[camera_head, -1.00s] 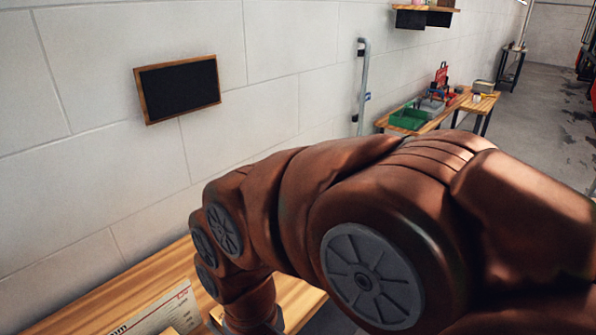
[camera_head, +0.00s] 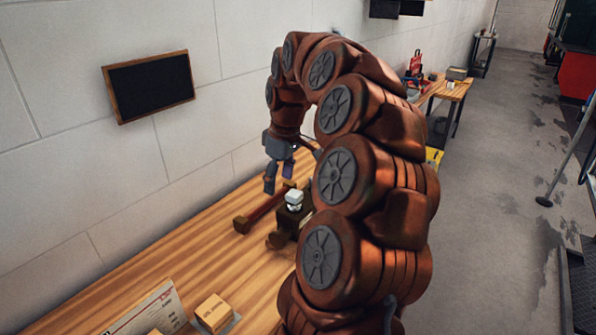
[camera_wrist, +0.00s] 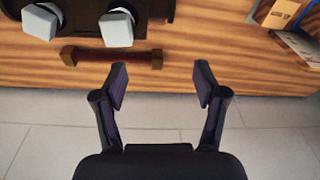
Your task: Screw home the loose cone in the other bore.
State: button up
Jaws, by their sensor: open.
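In the wrist view two pale, blocky pieces, a left one (camera_wrist: 41,21) and a right one (camera_wrist: 117,28), sit on a dark body (camera_wrist: 80,18) at the top left. They may be the cones' heads; I cannot tell which is loose, and the bores are hidden. In the head view one pale piece (camera_head: 294,198) shows atop the dark body (camera_head: 290,218), partly hidden by my arm. My gripper (camera_wrist: 161,83) is open and empty, above the bench and apart from these pieces. In the head view my gripper (camera_head: 279,178) hangs just beyond them.
A reddish-brown bar with end blocks (camera_wrist: 112,56) lies on the wooden bench (camera_head: 190,250) beside the dark body. A small box (camera_head: 213,312) and a printed sheet (camera_head: 140,315) lie at the near end. A framed black board (camera_head: 150,85) hangs on the wall.

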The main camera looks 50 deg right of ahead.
send_over(294, 193)
jog(key=s, duration=0.1)
jog(key=shift+s+f, duration=0.1)
jog(key=shift+f, duration=0.15)
jog(key=shift+d+f, duration=0.15)
jog(key=shift+w+a+f+p, duration=0.15)
jog(key=shift+f+p, duration=0.2)
jog(key=shift+f, duration=0.9)
jog(key=shift+w+f+p, duration=0.2)
jog(key=shift+f+p, duration=0.15)
jog(key=shift+f, duration=0.85)
jog(key=shift+w+a+f+p, duration=0.15)
jog(key=shift+f+p, duration=0.2)
jog(key=shift+f, duration=0.9)
jog(key=shift+d, duration=0.1)
grip_shut()
jog(key=shift+f+m+h+b, duration=0.1)
jog(key=shift+m+h+b, duration=0.3)
jog(key=shift+m+b, duration=1.7)
jog(key=shift+m, duration=0.1)
